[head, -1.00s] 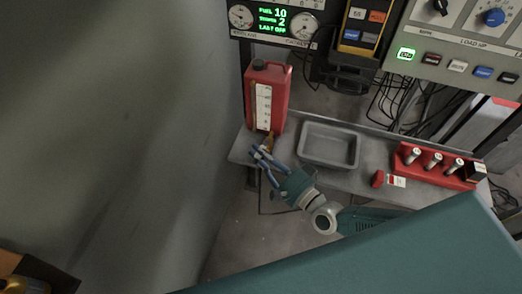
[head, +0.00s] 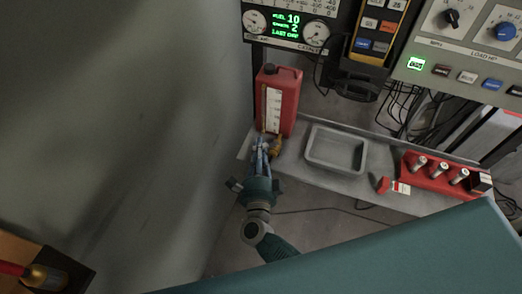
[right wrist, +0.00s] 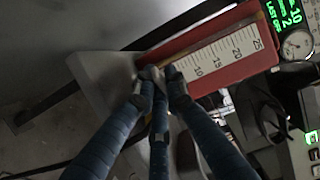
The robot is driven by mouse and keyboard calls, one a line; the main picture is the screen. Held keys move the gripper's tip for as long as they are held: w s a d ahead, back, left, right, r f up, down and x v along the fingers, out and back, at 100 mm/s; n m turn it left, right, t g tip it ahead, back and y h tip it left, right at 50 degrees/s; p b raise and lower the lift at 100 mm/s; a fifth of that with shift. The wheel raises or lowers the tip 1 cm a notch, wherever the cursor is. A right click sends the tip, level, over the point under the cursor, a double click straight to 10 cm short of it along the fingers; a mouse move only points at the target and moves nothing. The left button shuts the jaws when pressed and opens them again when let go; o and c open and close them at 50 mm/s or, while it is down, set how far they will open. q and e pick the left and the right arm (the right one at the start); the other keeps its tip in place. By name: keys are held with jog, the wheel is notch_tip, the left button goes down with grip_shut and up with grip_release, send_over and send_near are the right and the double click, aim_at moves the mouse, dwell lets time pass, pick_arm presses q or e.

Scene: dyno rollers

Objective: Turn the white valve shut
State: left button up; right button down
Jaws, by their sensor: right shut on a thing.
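The red fuel canister (head: 283,97) with a white scale strip stands at the left end of the grey shelf, and it also shows in the right wrist view (right wrist: 222,55). A brass fitting (head: 276,146) sits low at its front. My right gripper (head: 262,147) reaches up to this spot, its blue fingers closed together. In the right wrist view the fingertips (right wrist: 163,76) meet on a small pale piece at the canister's lower end, which appears to be the white valve (right wrist: 152,73). The fingers hide most of the valve, so its angle cannot be told. My left gripper is not in view.
A grey tray (head: 336,150) lies right of the canister. A red holder (head: 437,172) with several pale cylinders stands farther right. Gauge and control panels (head: 460,45) hang above, with loose cables behind. Bottom left, a red-and-brass object (head: 38,274) lies on a brown surface.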

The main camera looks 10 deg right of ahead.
jog(key=shift+f+h, duration=0.15)
jog(key=shift+h, duration=0.15)
jog(key=c, duration=2)
grip_release()
jog(key=shift+w, duration=0.1)
jog(key=shift+c, duration=0.2)
jog(key=v, duration=1.2)
jog(key=shift+a, duration=0.15)
